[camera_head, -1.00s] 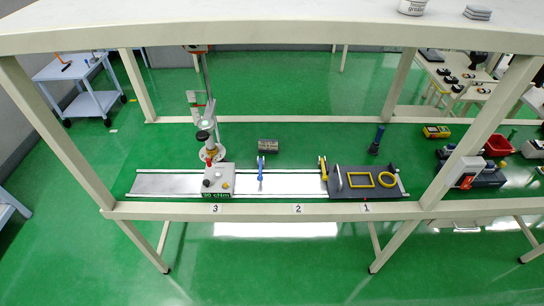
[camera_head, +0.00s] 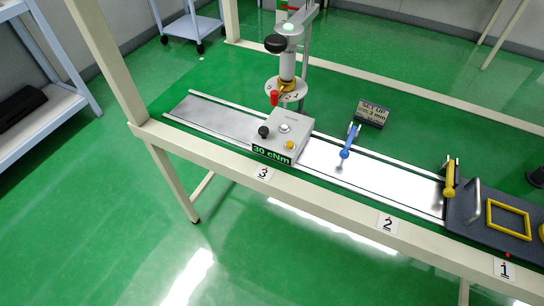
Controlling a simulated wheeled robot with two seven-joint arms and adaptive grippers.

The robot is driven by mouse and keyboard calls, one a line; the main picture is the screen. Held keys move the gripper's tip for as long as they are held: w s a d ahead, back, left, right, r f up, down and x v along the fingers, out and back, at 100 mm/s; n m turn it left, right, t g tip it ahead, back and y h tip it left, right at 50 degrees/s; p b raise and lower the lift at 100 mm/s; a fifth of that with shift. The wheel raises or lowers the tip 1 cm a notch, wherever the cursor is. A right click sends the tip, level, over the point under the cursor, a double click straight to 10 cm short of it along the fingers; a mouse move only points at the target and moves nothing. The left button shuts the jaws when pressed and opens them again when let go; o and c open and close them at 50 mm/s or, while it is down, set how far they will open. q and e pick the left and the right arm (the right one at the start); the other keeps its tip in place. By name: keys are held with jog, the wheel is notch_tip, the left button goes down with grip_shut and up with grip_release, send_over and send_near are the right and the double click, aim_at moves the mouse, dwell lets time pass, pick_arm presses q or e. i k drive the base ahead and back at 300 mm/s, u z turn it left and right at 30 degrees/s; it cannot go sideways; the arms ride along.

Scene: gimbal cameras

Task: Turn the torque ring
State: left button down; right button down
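A grey and white vertical tool (camera_head: 287,62) stands over the far side of the rail. A pale ring (camera_head: 286,90) with dark marks sits around its lower end, with a yellow part at its middle; I take this to be the torque ring. Its marks are too small to read surely. In front is a grey box (camera_head: 285,135) with a red-topped lever, a black knob, a white button and a yellow button. Its green display (camera_head: 271,155) reads "30 cNm". Neither of my grippers shows in the head view.
A blue-handled clamp (camera_head: 349,141) and a "SET UP" block (camera_head: 373,112) stand right of the box. A yellow-handled clamp (camera_head: 450,178) and a dark plate with a yellow frame (camera_head: 508,219) are farther right. The beige front beam (camera_head: 325,203) carries labels 3, 2, 1.

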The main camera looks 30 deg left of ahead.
aim_at(287, 86)
jog(key=u, duration=0.65)
jog(key=k, duration=0.4)
jog(key=u, duration=1.4)
jog(key=i, duration=0.7)
jog(key=z, duration=0.9)
jog(key=i, duration=0.5)
jog(key=z, duration=0.6)
